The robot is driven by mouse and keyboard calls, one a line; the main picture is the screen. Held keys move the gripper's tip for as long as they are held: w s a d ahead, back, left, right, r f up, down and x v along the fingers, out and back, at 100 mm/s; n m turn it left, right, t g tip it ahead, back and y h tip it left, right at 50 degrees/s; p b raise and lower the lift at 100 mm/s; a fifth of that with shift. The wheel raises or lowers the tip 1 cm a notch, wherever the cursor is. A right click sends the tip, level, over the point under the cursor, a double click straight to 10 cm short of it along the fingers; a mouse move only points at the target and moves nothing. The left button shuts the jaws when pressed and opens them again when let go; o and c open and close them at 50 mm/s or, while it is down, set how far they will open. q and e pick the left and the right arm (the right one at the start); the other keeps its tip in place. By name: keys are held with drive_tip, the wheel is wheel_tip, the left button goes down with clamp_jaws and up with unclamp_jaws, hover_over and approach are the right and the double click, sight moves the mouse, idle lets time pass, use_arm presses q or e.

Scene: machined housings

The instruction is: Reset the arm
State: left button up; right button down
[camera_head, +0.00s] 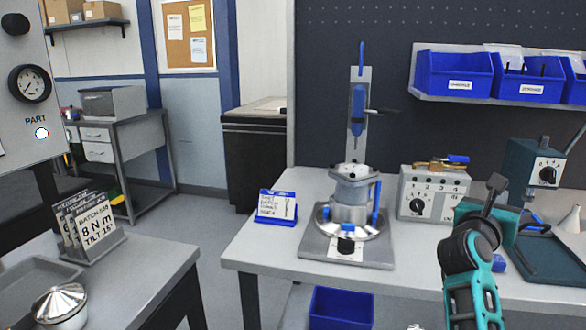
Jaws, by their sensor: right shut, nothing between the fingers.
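My right arm rises from the bottom right in the camera_head view, in teal and dark grey, in front of the workbench (265,240). Its gripper (496,184) is shut and empty, pointing up and away over the right part of the bench. It is clear of the machined housing (352,190), which sits upright on a round fixture with a grey base plate (325,248). My left gripper is not in view.
A dial box (418,206) and a dark green device (545,168) stand near my right arm. A blue card holder (277,207) sits at the bench's left. Blue bins (455,75) hang behind. A side table (150,265) holds a sign and a metal cone.

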drive_tip(key=s+d+r+n+h, duration=0.2)
drive_tip(key=s+d+r+h, duration=0.2)
drive_tip(key=d+r, duration=0.45)
drive_tip(key=s+d+r+n+h, duration=0.1)
drive_tip(key=s+d+r+h, duration=0.25)
drive_tip(key=d+r, duration=0.45)
drive_tip(key=a+f+n+t+y, duration=0.4)
drive_tip(key=a+f+n+y, duration=0.8)
drive_tip(key=n, duration=0.6)
drive_tip(key=a+f+n+t+y, duration=0.4)
drive_tip(key=a+f+n+y, duration=0.7)
drive_tip(key=f+n, duration=0.5)
drive_tip(key=s+a+f+n+g, duration=0.3)
drive_tip(key=s+f+n+g, duration=0.35)
drive_tip(key=s+f, duration=0.45)
drive_tip(key=s+a+f+n+g, duration=0.2)
drive_tip(key=s+f+n+g, duration=0.3)
drive_tip(key=s+f+n, duration=0.65)
drive_tip(key=w+a+m+t+p, duration=0.1)
drive_tip(key=w+a+m+p, duration=0.1)
drive_tip(key=a+m, duration=0.6)
drive_tip(key=shift+w+a+p, duration=0.3)
drive_tip(key=shift+a+p, duration=0.3)
drive_tip(key=shift+a, duration=0.05)
